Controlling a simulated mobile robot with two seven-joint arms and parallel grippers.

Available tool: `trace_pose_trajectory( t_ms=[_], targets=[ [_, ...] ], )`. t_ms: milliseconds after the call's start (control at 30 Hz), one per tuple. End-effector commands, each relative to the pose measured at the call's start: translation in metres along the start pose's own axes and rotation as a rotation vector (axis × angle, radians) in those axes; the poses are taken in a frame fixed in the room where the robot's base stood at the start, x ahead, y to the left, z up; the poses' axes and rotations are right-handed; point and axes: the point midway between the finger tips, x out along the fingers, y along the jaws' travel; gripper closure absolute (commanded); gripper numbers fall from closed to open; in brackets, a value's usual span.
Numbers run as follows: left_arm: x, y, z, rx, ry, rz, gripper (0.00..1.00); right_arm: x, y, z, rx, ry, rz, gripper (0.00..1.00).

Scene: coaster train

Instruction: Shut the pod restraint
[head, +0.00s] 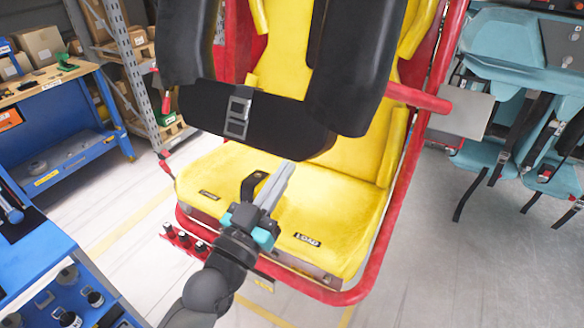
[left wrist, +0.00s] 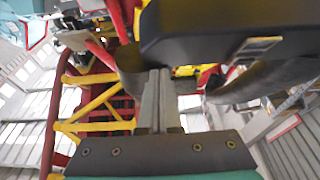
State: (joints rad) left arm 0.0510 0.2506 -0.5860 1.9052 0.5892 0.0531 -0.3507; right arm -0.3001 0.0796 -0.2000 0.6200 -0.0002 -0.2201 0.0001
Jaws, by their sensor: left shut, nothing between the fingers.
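The pod restraint (head: 262,118) is a black padded over-shoulder bar with a wide front pad and a grey buckle (head: 237,117). It hangs in front of the yellow seat back, with its front pad above the yellow seat (head: 225,170). My left gripper (head: 284,170) is shut and empty, pointing up over the seat, its tips near the pad's lower edge. In the left wrist view, the shut fingers (left wrist: 158,78) reach up beneath the dark pad (left wrist: 215,35). I cannot tell whether they touch it. My right gripper is not in view.
The red tubular frame (head: 376,255) surrounds the seat. A black strap loop (head: 254,184) stands on the seat beside my gripper. Blue workbenches (head: 75,160) and shelving stand at left; teal seats (head: 515,60) with hanging straps are at right. Floor is open between.

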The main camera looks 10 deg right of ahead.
Motion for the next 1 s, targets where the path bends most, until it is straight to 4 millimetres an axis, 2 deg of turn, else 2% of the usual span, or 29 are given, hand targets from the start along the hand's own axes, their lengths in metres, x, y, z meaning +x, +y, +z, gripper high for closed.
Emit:
trace_pose_trajectory(
  t_ms=[200,333,833,1000],
  targets=[
    [0.019,0.000,0.020,0.000,-0.001,0.000,1.00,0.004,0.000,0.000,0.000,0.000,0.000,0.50],
    [0.025,0.000,0.026,0.000,0.001,0.000,1.00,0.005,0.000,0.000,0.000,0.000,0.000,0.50],
    [0.028,0.000,0.029,0.000,0.002,-0.001,1.00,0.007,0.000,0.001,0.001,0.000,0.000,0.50],
    [0.029,-0.001,0.040,0.000,0.014,-0.002,1.00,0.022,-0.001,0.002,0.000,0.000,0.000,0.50]
  ],
)
